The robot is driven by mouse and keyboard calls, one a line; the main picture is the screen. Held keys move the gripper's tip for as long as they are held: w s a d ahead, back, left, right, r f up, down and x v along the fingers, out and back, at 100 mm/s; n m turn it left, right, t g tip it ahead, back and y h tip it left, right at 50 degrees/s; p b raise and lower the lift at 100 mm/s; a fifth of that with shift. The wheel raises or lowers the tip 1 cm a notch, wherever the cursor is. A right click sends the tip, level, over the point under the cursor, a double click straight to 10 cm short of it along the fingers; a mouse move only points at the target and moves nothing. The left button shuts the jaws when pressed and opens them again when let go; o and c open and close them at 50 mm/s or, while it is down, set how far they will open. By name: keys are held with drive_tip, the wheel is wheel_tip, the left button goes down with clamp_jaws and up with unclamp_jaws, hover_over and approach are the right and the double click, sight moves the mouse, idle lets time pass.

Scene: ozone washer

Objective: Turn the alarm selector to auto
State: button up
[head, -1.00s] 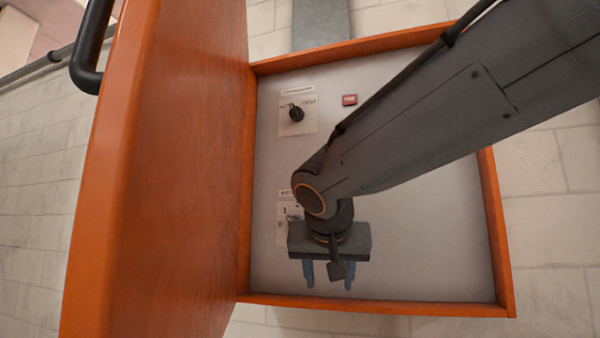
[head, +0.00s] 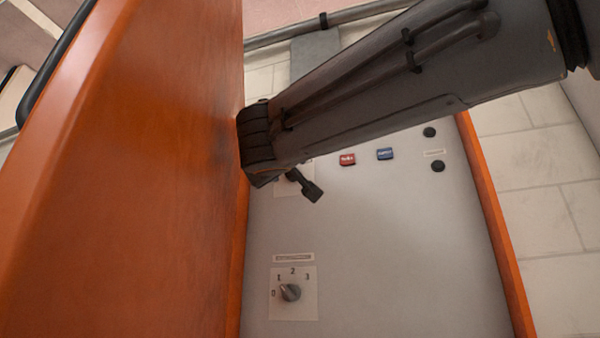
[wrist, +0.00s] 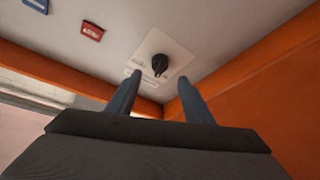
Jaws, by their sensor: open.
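The alarm selector is most likely the black knob (wrist: 160,63) on a white plate (wrist: 176,54) in the wrist view; its lettering is too small to read. My gripper (wrist: 155,88) is open, with its two blue-grey fingers apart. The knob shows between and beyond the fingertips, and I see no contact. In the head view my arm covers the knob, and only part of its white plate (head: 283,188) shows.
An orange door (head: 150,170) stands open at the left, close to my wrist. A grey selector (head: 290,292) marked 0 to 3 sits lower on the panel. A red button (head: 347,159) and a blue button (head: 385,154) are right of my wrist. The panel's middle is clear.

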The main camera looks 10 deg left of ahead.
drive_tip(key=p+x, duration=0.2)
drive_tip(key=x, duration=0.5)
drive_tip(key=shift+w+f, duration=0.1)
drive_tip(key=shift+d, duration=0.1)
drive_tip(key=c, duration=1)
